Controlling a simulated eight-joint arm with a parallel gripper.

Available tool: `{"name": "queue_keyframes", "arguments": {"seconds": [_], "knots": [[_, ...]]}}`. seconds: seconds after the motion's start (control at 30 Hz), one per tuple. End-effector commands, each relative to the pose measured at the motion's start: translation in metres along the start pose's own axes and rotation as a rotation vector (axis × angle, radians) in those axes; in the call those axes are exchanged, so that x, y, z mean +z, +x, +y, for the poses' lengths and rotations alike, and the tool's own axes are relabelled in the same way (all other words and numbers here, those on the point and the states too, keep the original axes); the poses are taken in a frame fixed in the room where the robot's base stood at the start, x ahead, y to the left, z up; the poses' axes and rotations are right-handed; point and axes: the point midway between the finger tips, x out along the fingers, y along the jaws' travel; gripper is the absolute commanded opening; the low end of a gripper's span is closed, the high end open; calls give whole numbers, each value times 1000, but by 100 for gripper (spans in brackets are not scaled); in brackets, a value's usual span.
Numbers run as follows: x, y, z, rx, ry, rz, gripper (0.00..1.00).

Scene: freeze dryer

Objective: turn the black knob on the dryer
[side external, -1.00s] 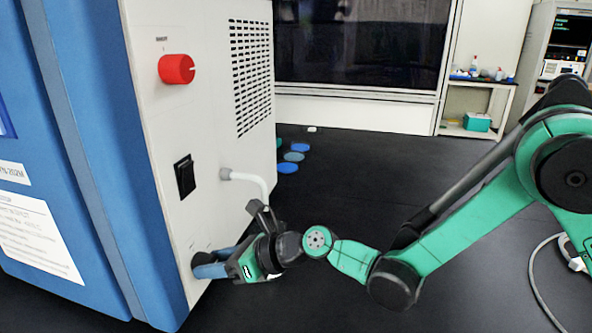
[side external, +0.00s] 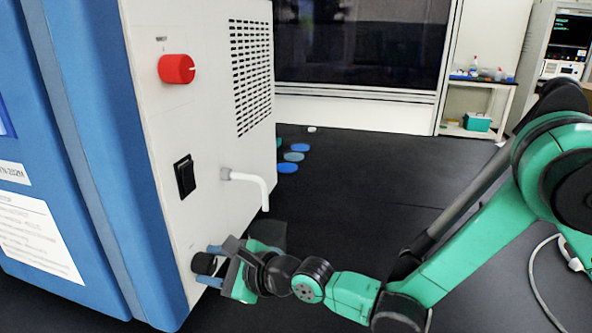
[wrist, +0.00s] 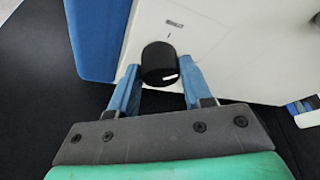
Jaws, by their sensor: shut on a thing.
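The black knob (side external: 202,264) sits low on the white side panel of the dryer (side external: 210,170). In the wrist view the round knob (wrist: 158,58) has a small white mark near its lower right edge. My gripper (side external: 212,266) is at the panel, shut on the knob. In the wrist view its two blue fingers (wrist: 160,78) stand on either side of the knob. In the side view the gripper is rolled and partly hides the fingers and the knob.
Above the knob are a black rocker switch (side external: 185,176), a white bent pipe (side external: 248,182) and a red knob (side external: 176,69). The pipe's end hangs just above my gripper. A vent grille (side external: 250,75) is higher up. The dark floor to the right is open.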

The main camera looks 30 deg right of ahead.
Motion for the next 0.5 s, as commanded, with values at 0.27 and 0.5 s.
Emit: {"name": "queue_keyframes", "arguments": {"seconds": [0.27,0.5], "knots": [[0,0,3,-98,-239,-3,0],[-1,0,4,-173,-421,-2,0]]}}
